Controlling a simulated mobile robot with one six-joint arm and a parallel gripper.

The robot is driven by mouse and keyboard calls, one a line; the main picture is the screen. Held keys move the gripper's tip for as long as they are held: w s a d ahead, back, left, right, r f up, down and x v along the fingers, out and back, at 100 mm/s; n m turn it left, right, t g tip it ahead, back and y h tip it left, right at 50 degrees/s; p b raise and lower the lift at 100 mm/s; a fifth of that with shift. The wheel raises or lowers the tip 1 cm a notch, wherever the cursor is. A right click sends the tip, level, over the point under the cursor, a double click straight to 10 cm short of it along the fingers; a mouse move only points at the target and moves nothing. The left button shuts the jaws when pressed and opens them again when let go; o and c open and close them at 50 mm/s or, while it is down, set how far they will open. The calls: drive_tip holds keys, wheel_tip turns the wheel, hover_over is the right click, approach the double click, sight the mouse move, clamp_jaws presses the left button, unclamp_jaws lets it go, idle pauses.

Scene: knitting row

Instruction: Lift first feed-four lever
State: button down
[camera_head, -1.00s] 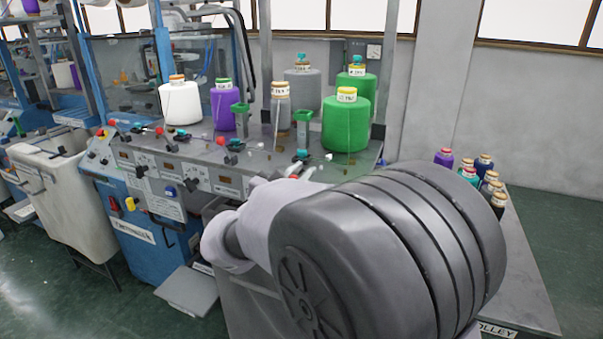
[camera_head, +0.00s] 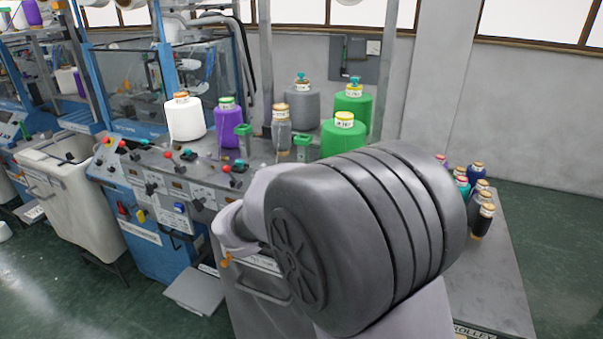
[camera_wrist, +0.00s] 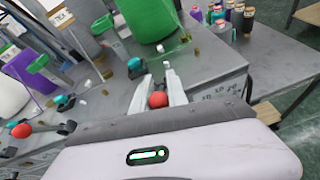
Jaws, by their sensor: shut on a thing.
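In the wrist view, my gripper (camera_wrist: 158,84) has its two pale fingers around a lever with a round red knob (camera_wrist: 158,99) at the front edge of the grey machine top. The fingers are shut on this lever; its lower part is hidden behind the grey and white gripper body. In the head view, my arm covers the gripper's fingertips and this lever. Another red-knobbed lever (camera_wrist: 21,131) stands to the left in the wrist view, apart from the fingers. In the head view, a red-knobbed lever (camera_head: 227,169) shows left of my arm.
A green yarn cone (camera_head: 344,138) stands behind my arm, with purple (camera_head: 228,126) and white (camera_head: 186,119) cones to the left. A trolley (camera_head: 490,270) with several small cones stands at right. Green floor is open beyond it.

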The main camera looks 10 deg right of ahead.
drive_tip(key=g+p, duration=0.1)
drive_tip(key=p, duration=0.3)
drive_tip(key=r+g+y+p, duration=0.1)
drive_tip(key=p, duration=0.3)
drive_tip(key=r+g+y+p, duration=0.1)
drive_tip(key=p, duration=0.3)
drive_tip(key=shift+w+d+r, duration=0.2)
drive_tip(key=shift+w+d, duration=0.05)
drive_tip(key=shift+w, duration=0.1)
drive_tip(key=g+p, duration=0.1)
drive_tip(key=p, duration=0.3)
drive_tip(key=y+p, duration=0.1)
drive_tip(key=p, duration=0.3)
drive_tip(key=g+y+p, duration=0.1)
drive_tip(key=p, duration=0.3)
drive_tip(key=shift+w+d+f+g+p, duration=0.2)
drive_tip(key=shift+w+f+g+p, duration=0.05)
drive_tip(key=shift+g+p, duration=0.05)
drive_tip(key=p, duration=0.3)
drive_tip(key=shift+w+f+g+p, duration=0.1)
drive_tip(key=shift+f+g+p, duration=0.2)
drive_tip(key=shift+p, duration=0.05)
drive_tip(key=shift+f+y+p, duration=0.2)
drive_tip(key=shift+y+p, duration=0.1)
drive_tip(key=shift+p, duration=0.15)
drive_tip(key=shift+f, duration=0.15)
